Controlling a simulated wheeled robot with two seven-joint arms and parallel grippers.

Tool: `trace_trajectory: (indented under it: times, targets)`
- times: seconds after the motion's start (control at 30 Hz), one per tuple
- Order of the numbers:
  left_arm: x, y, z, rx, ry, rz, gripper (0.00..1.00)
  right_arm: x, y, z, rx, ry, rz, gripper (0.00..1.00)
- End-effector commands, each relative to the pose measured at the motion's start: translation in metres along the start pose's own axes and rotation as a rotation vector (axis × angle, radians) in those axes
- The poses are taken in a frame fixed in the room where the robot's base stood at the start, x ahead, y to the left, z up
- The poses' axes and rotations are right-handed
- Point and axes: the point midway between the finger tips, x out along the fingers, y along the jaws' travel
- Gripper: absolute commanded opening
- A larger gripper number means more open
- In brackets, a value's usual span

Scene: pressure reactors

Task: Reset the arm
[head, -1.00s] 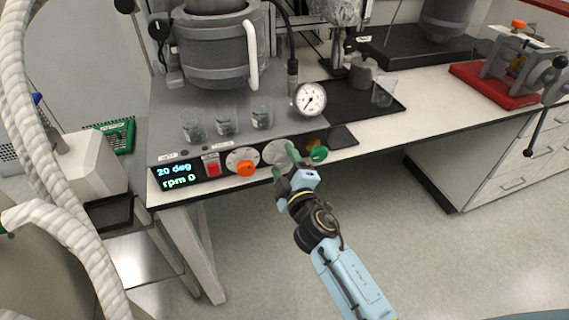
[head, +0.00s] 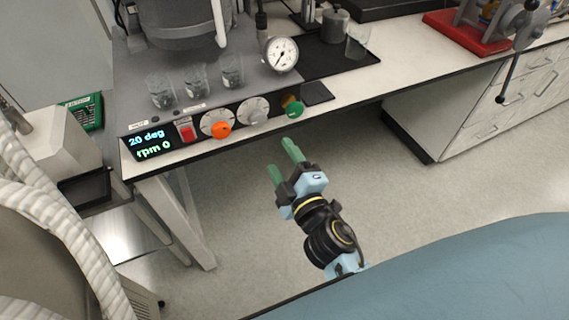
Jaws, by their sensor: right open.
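My right gripper (head: 284,160) is in the lower middle of the head view, with its two green fingers apart and nothing between them. It hangs over the floor in front of the bench, apart from the control panel. The panel has a display (head: 149,143) reading 20 deg and rpm 0, a red switch (head: 187,133), an orange knob (head: 222,130), a grey dial (head: 254,109) and a green knob (head: 294,108). My left gripper is not in view.
The bench edge (head: 350,105) runs above the gripper. Glass beakers (head: 195,82), a pressure gauge (head: 282,55) and a reactor vessel (head: 180,20) stand on the bench. A red-based device (head: 470,33) is at the upper right. The floor (head: 400,190) right of the gripper is clear.

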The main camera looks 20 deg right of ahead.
Motion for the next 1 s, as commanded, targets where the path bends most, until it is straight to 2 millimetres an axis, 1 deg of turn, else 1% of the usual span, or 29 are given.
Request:
trace_trajectory:
  times: [0.1,0.3,0.67,0.73,0.77,0.87,0.9,0.97,1.0]
  targets:
    - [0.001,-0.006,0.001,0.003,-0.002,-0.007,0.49,-0.006,0.0,0.0,0.0,0.0,0.001,0.61]
    - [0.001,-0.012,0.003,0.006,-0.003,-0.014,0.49,-0.007,0.001,0.0,-0.001,0.0,0.001,0.61]
    - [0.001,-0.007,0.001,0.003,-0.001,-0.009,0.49,-0.007,0.0,0.0,0.0,0.0,-0.001,0.61]
    - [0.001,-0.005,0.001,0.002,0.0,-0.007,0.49,-0.007,-0.007,0.003,0.01,-0.004,-0.016,0.61]
    - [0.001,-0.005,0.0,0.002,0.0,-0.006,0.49,-0.007,-0.014,0.005,0.018,-0.008,-0.031,0.61]
    - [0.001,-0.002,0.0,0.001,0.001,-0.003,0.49,-0.009,-0.053,0.019,0.072,-0.035,-0.117,0.61]
    - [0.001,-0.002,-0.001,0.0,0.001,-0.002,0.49,-0.013,-0.076,0.029,0.104,-0.055,-0.166,0.61]
    - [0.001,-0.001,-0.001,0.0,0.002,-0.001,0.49,-0.021,-0.115,0.046,0.16,-0.096,-0.251,0.61]
    - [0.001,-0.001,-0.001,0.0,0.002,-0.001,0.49,-0.028,-0.142,0.059,0.2,-0.129,-0.31,0.61]
